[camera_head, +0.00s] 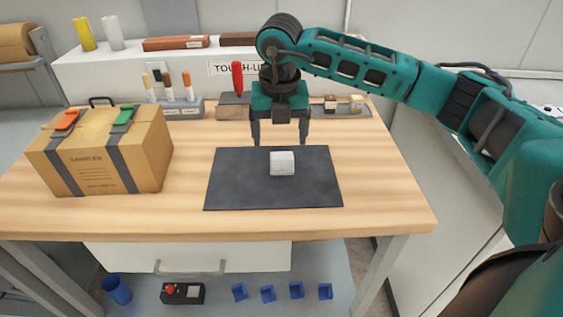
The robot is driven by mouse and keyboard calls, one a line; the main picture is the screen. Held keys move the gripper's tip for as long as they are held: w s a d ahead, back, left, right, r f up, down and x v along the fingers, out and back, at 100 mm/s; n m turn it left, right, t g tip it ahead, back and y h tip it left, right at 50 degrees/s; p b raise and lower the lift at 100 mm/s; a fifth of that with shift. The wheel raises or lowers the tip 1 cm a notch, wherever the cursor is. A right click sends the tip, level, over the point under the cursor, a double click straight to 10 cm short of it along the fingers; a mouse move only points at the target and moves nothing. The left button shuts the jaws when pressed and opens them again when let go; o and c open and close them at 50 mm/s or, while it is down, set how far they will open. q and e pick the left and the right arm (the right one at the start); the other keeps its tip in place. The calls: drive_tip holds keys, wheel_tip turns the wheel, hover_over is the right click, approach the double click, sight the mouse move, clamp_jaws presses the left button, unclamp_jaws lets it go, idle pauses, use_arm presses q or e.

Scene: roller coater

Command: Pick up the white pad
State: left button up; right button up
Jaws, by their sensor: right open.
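The white pad (283,163) is a small white block lying on a dark grey mat (235,190) on the wooden table. My right gripper (280,143) points down above the far part of the mat, its two fingers apart with nothing between them. In the picture the fingertips are just above the pad; the exact gap is hard to tell. My left gripper does not show.
A cardboard box (155,150) with grey straps stands on the table (390,205) at the left. Markers in a rack (180,108), a red-handled tool (237,80) and small jars (331,104) line the back. The table around the mat is clear.

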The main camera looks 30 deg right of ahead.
sight(282, 156)
drive_tip(key=shift+w+d+f, duration=0.1)
drive_tip(key=shift+f, duration=0.8)
drive_tip(key=f, duration=0.4)
drive_tip(key=shift+d+f, duration=0.1)
drive_tip(key=shift+d, duration=0.25)
drive_tip(key=shift+w+f, duration=0.2)
drive_tip(key=shift+f, duration=0.35)
drive_tip(key=shift+c, duration=0.4)
drive_tip(key=c, duration=1)
drive_tip(key=shift+r, duration=0.1)
